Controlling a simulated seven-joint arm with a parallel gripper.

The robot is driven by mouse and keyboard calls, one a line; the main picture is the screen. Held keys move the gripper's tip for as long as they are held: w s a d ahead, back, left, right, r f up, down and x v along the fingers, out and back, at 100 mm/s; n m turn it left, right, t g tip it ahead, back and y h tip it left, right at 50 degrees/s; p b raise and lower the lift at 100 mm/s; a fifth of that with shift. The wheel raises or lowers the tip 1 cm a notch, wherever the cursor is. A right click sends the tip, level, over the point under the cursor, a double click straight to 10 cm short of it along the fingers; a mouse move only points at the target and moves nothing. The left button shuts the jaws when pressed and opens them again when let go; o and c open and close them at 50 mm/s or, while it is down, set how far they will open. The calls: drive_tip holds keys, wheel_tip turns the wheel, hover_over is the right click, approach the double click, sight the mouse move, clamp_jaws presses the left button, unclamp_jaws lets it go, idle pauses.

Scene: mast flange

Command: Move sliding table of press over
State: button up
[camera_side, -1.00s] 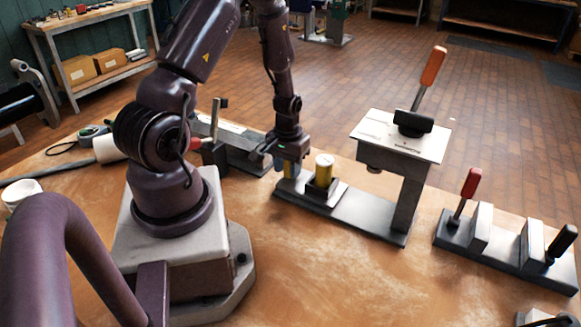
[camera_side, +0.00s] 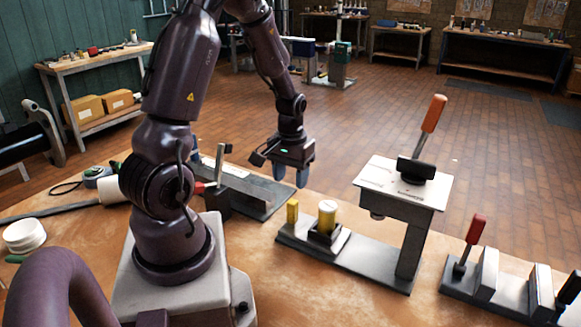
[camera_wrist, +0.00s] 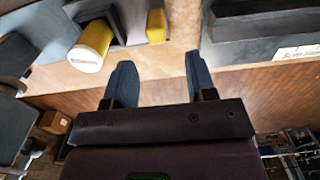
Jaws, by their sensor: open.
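The press (camera_side: 405,185) stands on the workbench, with a pale top plate and an orange-handled lever (camera_side: 433,113). Its sliding table (camera_side: 338,241) sits on the dark base at the left, out to the side of the press head. It carries a yellow cylinder (camera_side: 327,215) in a dark holder and a short yellow post (camera_side: 292,212) at its left end. Both also show at the top of the wrist view, the cylinder (camera_wrist: 92,45) and the post (camera_wrist: 156,26). My gripper (camera_side: 290,176) is open and empty, above and apart from the yellow post.
A red-handled fixture (camera_side: 473,230) stands to the right on the bench. Another dark fixture (camera_side: 235,190) lies behind my gripper at the left. White round pieces (camera_side: 24,235) lie at the far left. The bench in front of the press is clear.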

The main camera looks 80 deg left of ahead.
drive_tip(key=shift+r, duration=1.25)
drive_tip(key=s+d+r+m+t, duration=0.2)
drive_tip(key=d+r+m, duration=0.2)
drive_tip(key=d+r, duration=0.5)
drive_tip(key=s+d+r+m+t, duration=0.2)
drive_tip(key=d+r+m, duration=0.3)
drive_tip(key=d+r, duration=0.5)
drive_tip(key=shift+s+d+t, duration=0.2)
drive_tip(key=shift+d+t, duration=0.6)
drive_tip(key=shift+d, duration=0.35)
